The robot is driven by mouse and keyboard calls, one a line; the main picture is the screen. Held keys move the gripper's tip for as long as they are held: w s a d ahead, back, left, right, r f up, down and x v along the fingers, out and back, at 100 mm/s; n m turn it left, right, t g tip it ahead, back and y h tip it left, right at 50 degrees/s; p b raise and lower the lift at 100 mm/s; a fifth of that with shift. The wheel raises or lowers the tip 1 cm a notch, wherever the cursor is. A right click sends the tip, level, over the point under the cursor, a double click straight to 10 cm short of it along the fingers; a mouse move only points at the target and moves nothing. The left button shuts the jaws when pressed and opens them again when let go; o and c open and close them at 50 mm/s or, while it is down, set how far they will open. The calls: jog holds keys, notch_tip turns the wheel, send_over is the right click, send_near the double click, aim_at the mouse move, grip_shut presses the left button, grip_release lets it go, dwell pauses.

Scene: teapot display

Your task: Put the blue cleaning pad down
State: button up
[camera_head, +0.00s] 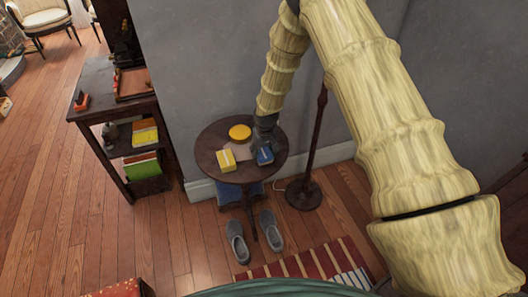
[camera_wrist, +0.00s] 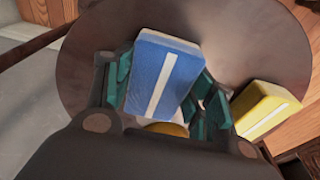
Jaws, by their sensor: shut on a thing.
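The blue cleaning pad (camera_wrist: 162,75) has a white stripe and sits between the teal fingers of my gripper (camera_wrist: 160,95), which is shut on it. In the head view the blue pad (camera_head: 265,156) is at the right part of the small round dark table (camera_head: 211,146), under my gripper (camera_head: 265,135). I cannot tell whether the pad touches the tabletop or is just above it.
A yellow pad (camera_head: 226,160) lies left of the blue pad, and a round yellow thing (camera_head: 240,132) lies behind it. A thin lamp pole (camera_head: 315,140) stands close on the right. A dark shelf (camera_head: 118,115) stands left. Grey shoes (camera_head: 237,242) are on the floor.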

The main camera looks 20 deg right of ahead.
aim_at(266, 155)
jog(key=shift+f, duration=0.1)
jog(key=o, duration=0.8)
jog(key=shift+f, duration=0.1)
jog(key=o, duration=0.4)
jog(key=shift+d, duration=0.1)
jog(key=shift+o, duration=0.3)
jog(key=shift+s+d+r, duration=0.2)
jog(key=shift+s+r+b, duration=0.65)
jog(key=shift+s+r, duration=0.15)
jog(key=shift+r, duration=5.15)
jog(key=s+a+f, duration=0.2)
jog(key=s+f, duration=1.6)
jog(key=s, duration=0.2)
jog(key=s+d+f, duration=0.1)
jog(key=s+f, duration=0.1)
jog(key=s, duration=1.1)
jog(key=s+d+f+g, duration=0.1)
jog(key=s+f, duration=0.2)
jog(key=s, duration=1)
jog(key=shift+m+g, duration=0.3)
jog(key=shift+m, duration=0.1)
